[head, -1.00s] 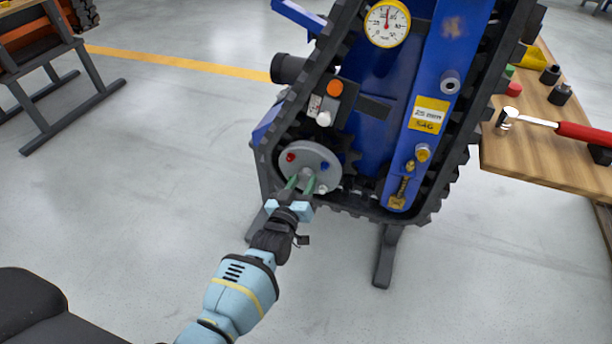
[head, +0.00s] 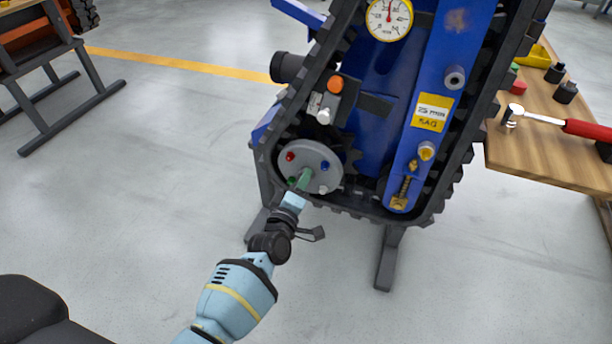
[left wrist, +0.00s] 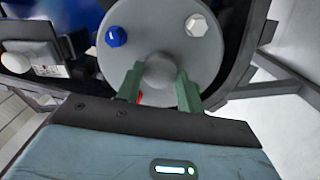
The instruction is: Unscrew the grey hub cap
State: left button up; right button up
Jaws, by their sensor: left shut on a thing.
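The grey hub cap (left wrist: 160,72) is a round knob at the centre of a light grey wheel disc (head: 309,153). The disc is on the lower left of a blue tracked carrier (head: 372,140) and bears red, blue, white and green studs around its edge. My left gripper (left wrist: 160,85) has its green fingers on either side of the cap and is shut on it. In the head view the left gripper (head: 304,178) reaches the disc from below and largely hides the cap. My right gripper is not in view.
A black track (head: 285,110) runs around the carrier. Above the disc is a block with an orange knob (head: 335,84). A wooden bench (head: 540,155) with a red-handled hammer (head: 580,128) stands at the right.

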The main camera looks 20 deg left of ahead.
pick_arm(q)
jog(key=n+b, duration=0.2)
jog(key=n, duration=0.7)
jog(key=shift+r, duration=0.1)
jog(key=o, duration=0.9)
